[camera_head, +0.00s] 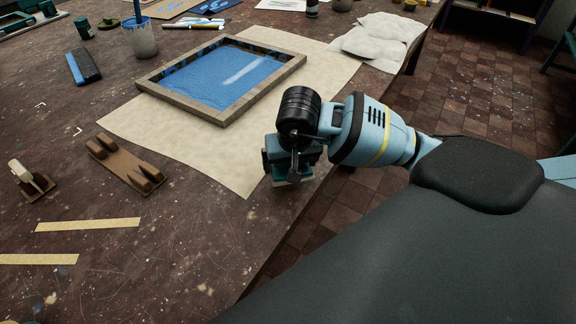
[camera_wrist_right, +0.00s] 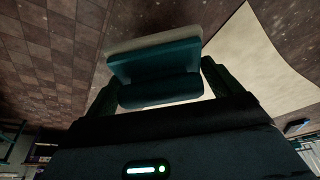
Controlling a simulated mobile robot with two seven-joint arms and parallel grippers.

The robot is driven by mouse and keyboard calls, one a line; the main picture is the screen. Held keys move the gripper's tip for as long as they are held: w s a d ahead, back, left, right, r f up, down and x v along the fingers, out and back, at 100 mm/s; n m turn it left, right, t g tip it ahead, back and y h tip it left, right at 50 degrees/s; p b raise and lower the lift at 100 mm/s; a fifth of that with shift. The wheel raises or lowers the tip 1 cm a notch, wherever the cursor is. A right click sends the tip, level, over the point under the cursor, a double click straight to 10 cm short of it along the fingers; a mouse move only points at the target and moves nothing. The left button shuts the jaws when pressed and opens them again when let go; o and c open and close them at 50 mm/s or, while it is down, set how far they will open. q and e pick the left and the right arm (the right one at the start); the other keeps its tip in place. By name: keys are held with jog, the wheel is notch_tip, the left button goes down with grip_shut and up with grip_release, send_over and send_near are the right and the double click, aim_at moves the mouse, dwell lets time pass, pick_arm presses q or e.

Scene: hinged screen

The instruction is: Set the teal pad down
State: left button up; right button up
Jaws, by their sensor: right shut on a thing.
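My right gripper (camera_head: 289,168) is at the near right edge of the table, just right of the cream paper's near end. It is shut on the teal pad (camera_wrist_right: 156,72), which shows between the two fingers in the right wrist view. The pad has a teal grip and a pale layer along its far side. In the head view the gripper mostly hides the pad, and I cannot tell whether it touches the table. My left gripper is not in view.
A wooden-framed blue screen (camera_head: 150,83) lies on cream paper (camera_head: 200,155). A wooden hinge-like block (camera_head: 125,168), tape strips (camera_head: 88,225) and a blue-black bar (camera_head: 83,67) lie to the left. A paint pot (camera_head: 143,40) stands behind. The dark table (camera_head: 190,235) is bare in front.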

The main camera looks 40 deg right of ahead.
aim_at(287, 167)
jog(key=shift+w+d, duration=0.1)
jog(key=shift+w, duration=0.4)
jog(key=shift+w+d, duration=0.1)
jog(key=shift+w, duration=0.15)
jog(key=x, duration=0.3)
jog(key=shift+s+a+f, duration=0.1)
jog(key=shift+s+a, duration=0.1)
jog(key=shift+s, duration=0.05)
jog(key=shift+f, duration=0.25)
